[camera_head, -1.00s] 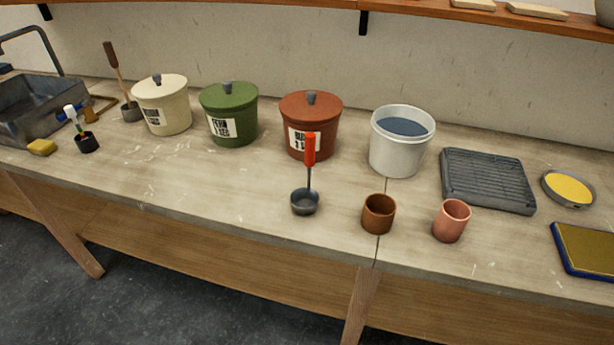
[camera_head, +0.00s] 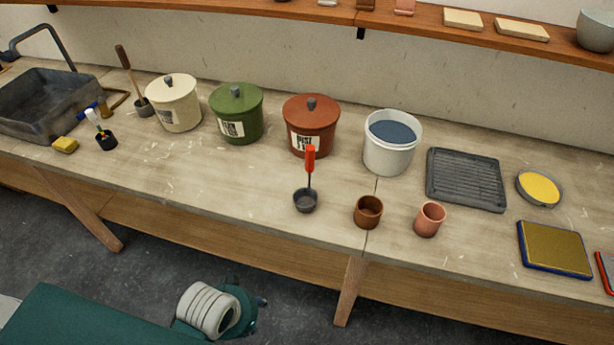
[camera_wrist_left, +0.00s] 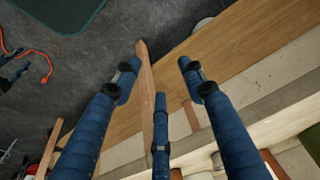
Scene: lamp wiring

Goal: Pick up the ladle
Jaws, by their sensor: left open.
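The ladle (camera_head: 305,198) stands on the worktop in the head view, with a small dark bowl and an upright red-tipped handle. It is in front of the rust-red lidded pot (camera_head: 311,125). My left gripper (camera_wrist_left: 158,82) shows in the left wrist view, its blue fingers spread apart with nothing between them. Below the fingers are the floor and the bench's front edge. In the head view my left arm is low at the bottom left, in front of the bench and well apart from the ladle. I cannot make out the ladle in the wrist view. My right gripper is not in view.
A brown cup (camera_head: 368,212) and a pink cup (camera_head: 430,219) stand right of the ladle. A white bucket (camera_head: 391,150) and a dark ridged tray (camera_head: 466,180) are behind them. Green (camera_head: 236,113) and cream (camera_head: 173,103) pots stand to the left.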

